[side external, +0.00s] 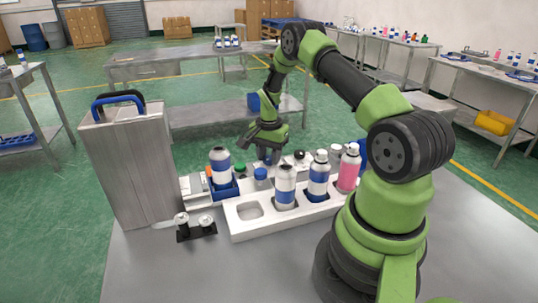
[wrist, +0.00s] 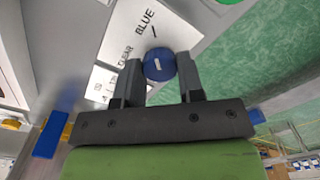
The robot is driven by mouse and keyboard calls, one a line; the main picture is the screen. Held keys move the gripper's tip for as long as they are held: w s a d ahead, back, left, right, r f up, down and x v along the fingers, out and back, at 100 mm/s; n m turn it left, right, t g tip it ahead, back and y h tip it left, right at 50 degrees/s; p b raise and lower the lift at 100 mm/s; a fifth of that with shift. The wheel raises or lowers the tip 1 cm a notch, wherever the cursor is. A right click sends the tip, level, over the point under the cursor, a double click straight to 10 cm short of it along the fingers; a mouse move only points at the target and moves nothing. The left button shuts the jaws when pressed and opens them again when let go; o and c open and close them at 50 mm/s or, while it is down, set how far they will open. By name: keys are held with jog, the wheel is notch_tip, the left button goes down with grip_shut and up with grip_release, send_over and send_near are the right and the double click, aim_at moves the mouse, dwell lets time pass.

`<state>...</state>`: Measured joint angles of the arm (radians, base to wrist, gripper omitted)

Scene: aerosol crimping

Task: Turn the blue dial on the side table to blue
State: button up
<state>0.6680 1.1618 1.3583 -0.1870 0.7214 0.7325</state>
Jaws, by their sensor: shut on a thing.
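The blue dial (wrist: 158,58) is in the wrist view, on a white plate (wrist: 168,30) printed with BLUE and CLEAR. BLUE with a short tick is above the dial; CLEAR is to its upper left. The dial has a small white mark, too small to tell exactly which label it lines up with. My gripper (wrist: 160,78) has its two dark fingers on either side of the dial, shut on it. In the side external view my gripper (side external: 268,153) points down behind the white tray; I cannot make out the dial there.
A white tray (side external: 250,226) holds a silver-and-blue can (side external: 285,187), another blue-banded can (side external: 318,178) and a pink one (side external: 349,170). A blue-banded can (side external: 220,168) stands in a blue holder. A tall grey metal box (side external: 128,165) stands at left.

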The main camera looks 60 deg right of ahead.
aim_at(269, 158)
jog(key=shift+a, duration=0.1)
jog(key=o, duration=0.9)
notch_tip(269, 158, up, 10)
jog(key=shift+f, duration=0.1)
